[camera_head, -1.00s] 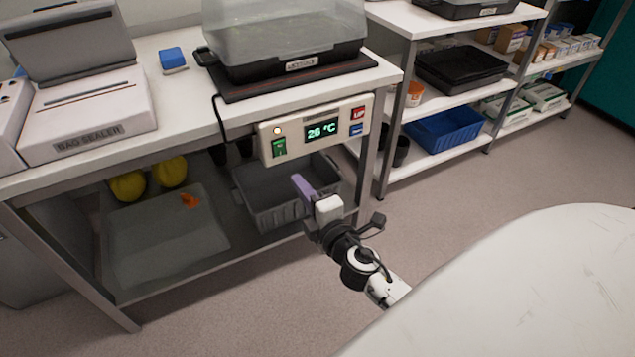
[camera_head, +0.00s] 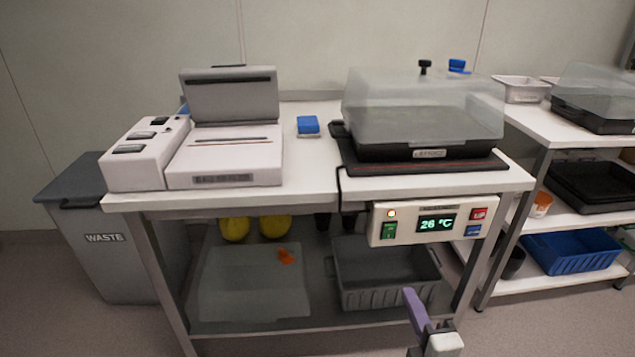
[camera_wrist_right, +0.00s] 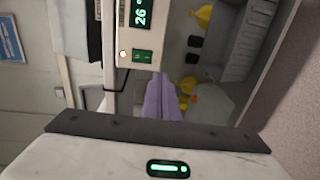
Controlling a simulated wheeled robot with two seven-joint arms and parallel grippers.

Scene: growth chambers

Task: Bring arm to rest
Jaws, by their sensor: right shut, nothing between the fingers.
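My right gripper (camera_head: 413,305) has purple fingers and shows at the bottom of the head view, in front of the table's lower shelf. Its fingers are shut and empty. In the right wrist view the shut purple fingers (camera_wrist_right: 163,98) point toward the bench, with the control panel (camera_wrist_right: 136,30) beyond them. The same control panel (camera_head: 438,222) reads 26 °C in the head view and sits above the gripper, apart from it. My left gripper is not in view.
The table (camera_head: 315,198) carries a bag sealer (camera_head: 225,160) and a clear-lidded tray (camera_head: 425,110) on a heat mat. A grey crate (camera_head: 385,297) stands on its lower shelf, close behind the gripper. A waste bin (camera_head: 105,245) is at left, shelving (camera_head: 560,222) at right.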

